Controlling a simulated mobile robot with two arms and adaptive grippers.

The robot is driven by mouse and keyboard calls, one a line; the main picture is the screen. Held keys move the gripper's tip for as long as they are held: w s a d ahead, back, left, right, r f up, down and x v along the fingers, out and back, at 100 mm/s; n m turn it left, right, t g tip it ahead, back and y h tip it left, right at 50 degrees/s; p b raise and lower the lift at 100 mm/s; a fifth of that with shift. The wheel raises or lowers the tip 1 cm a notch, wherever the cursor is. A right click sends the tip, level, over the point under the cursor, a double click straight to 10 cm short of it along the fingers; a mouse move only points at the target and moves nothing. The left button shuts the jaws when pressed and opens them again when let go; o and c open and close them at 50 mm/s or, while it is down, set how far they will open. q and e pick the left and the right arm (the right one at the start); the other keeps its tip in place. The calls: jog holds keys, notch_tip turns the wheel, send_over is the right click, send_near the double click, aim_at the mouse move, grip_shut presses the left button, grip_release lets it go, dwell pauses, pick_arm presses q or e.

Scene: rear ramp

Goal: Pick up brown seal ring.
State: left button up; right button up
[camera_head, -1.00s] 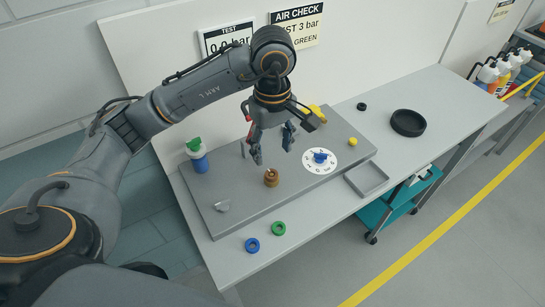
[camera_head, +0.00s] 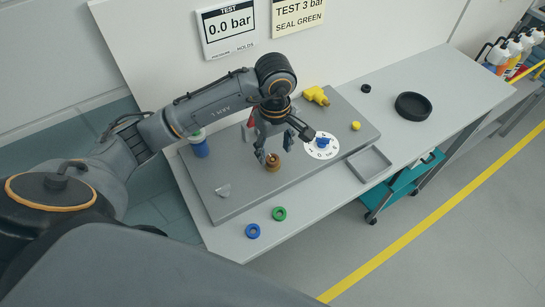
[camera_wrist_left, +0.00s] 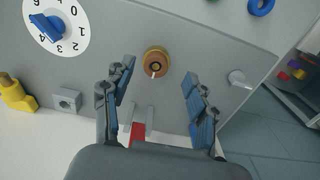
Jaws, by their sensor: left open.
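The brown seal ring (camera_head: 272,160) sits on a small brass-coloured fitting on the grey raised board; I cannot tell clearly where ring and fitting meet. In the left wrist view the brown ring (camera_wrist_left: 156,61) lies beyond and between the fingertips. My left gripper (camera_head: 274,149) is open and empty, hanging just above and behind the ring. Its two blue-grey fingers also show spread apart in the left wrist view (camera_wrist_left: 158,72). I cannot see contact with the ring. My right gripper is not in view.
A dial with a blue knob (camera_head: 323,142) stands right of the ring. A yellow fitting (camera_head: 316,96), a yellow knob (camera_head: 356,126) and a metal wedge (camera_head: 223,190) are on the board. Green (camera_head: 279,213) and blue rings (camera_head: 253,231) lie on the bench front. A grey tray (camera_head: 370,164) and black bowl (camera_head: 412,106) are right.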

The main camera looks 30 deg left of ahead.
aim_at(275, 161)
pick_arm(q)
notch_tip(275, 161, down, 4)
jog(key=shift+w+r+p, duration=0.1)
jog(key=shift+r+p, duration=0.1)
jog(key=shift+p, duration=0.55)
jog(key=shift+f, duration=0.35)
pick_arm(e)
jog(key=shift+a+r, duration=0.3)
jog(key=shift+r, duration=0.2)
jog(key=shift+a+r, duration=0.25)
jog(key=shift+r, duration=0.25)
pick_arm(q)
jog(key=shift+c, duration=0.4)
jog(key=c, duration=0.7)
jog(key=shift+c, duration=0.7)
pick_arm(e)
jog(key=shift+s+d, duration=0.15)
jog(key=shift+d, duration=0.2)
pick_arm(q)
jog(key=shift+r, duration=0.1)
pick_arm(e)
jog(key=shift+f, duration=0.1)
